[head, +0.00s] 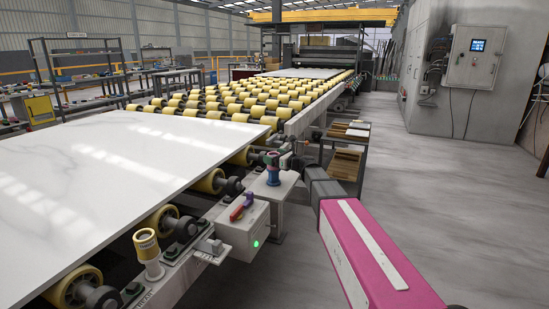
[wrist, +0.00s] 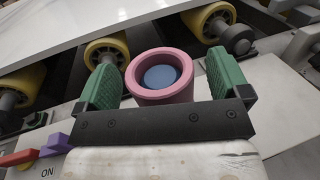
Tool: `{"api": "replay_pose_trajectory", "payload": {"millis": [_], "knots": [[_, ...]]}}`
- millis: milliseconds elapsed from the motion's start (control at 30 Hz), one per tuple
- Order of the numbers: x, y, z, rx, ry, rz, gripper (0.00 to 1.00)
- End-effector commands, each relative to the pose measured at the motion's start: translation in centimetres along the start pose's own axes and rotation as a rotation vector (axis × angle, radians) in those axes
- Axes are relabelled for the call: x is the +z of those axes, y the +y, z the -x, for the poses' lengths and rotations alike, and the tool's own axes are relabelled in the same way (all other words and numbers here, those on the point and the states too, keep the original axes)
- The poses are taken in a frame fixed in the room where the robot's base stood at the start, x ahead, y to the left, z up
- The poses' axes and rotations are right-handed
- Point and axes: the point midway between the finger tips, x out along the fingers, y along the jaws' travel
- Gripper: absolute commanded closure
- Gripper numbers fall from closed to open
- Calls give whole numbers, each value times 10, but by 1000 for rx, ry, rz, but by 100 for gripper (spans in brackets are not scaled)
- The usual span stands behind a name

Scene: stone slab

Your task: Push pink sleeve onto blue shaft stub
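The pink sleeve (wrist: 134,88) stands between the two green fingers of my gripper (wrist: 164,84) in the wrist view. Gaps show between it and the fingers, the wider one on the right, so the gripper is open around it. The round blue top of the shaft stub (wrist: 161,77) shows inside the sleeve's bore, below its rim. How far down the sleeve sits is unclear. In the head view, the blue stub (head: 272,177) rises from a grey pedestal beside the conveyor. My gripper (head: 268,157) is at its top, where the sleeve is hard to make out.
A grey box (head: 243,230) with a red and purple switch and a green light stands in front of the stub. A yellow-capped post (head: 147,245) is nearer. A white slab (head: 110,180) lies on yellow rollers at left. The floor at right is clear.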

Motion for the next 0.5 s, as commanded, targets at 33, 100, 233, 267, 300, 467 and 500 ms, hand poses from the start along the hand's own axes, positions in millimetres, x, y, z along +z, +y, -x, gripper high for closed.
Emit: {"api": "replay_pose_trajectory", "payload": {"millis": [33, 100, 233, 267, 300, 467, 500], "knots": [[0, 0, 0, 0, 0, 0, 6], [0, 0, 1, 0, 0, 0, 6], [0, 1, 10, -1, 0, 0, 6], [0, 1, 14, -1, 0, 0, 6], [0, 1, 20, -2, 0, 0, 6], [0, 2, 50, -2, 0, 0, 6], [0, 2, 58, -3, 0, 0, 6]]}}
